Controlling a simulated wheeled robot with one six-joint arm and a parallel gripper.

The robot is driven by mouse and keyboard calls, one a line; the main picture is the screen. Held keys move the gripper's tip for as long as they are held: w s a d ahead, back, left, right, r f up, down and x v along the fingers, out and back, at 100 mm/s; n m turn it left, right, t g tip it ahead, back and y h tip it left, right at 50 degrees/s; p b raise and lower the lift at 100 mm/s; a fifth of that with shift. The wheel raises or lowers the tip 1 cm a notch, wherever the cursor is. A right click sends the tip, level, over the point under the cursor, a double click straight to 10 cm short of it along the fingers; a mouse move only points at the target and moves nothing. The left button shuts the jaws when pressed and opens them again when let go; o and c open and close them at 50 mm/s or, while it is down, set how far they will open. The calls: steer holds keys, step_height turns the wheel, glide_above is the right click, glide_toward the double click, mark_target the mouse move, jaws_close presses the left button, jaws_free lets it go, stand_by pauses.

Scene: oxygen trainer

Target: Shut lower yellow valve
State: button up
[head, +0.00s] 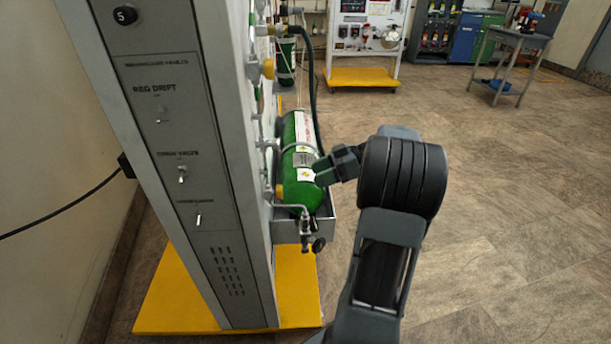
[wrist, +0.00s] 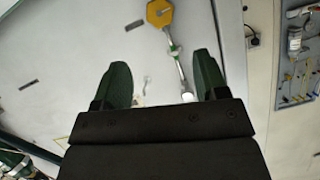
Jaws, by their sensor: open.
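The lower yellow valve (head: 279,192) is a small yellow knob low on the trainer's side panel, seen edge-on in the head view, beside the green cylinder (head: 300,150). An upper yellow knob (head: 268,68) sits higher on the same panel. In the wrist view a yellow hexagonal knob (wrist: 159,12) shows at the top, beyond my fingertips; I cannot tell which of the two it is. My gripper (head: 322,172) points left toward the panel in front of the cylinder. In the wrist view my gripper (wrist: 160,65) is open, with nothing held between the fingers.
A metal pipe (wrist: 176,55) runs from the knob toward my right finger. A cylinder bracket (head: 290,228) and a small fitting with a dark knob (head: 318,244) stick out below. The yellow base (head: 170,300) extends at floor level. Open floor (head: 510,210) lies right.

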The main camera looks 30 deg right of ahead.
steer(key=shift+s+d+r, duration=0.2)
steer(key=shift+s+d, duration=0.05)
steer(key=shift+d, duration=0.25)
steer(key=t+y, duration=0.3)
glide_toward(279, 192)
steer(key=w+f+b+x, duration=0.1)
steer(key=b+x, duration=0.1)
steer(key=x, duration=0.6)
steer(key=shift+w+f+m, duration=0.2)
steer(key=shift+w+m, duration=0.1)
steer(key=shift+m, duration=0.1)
steer(key=shift+d, duration=0.1)
steer(key=shift+c, duration=0.2)
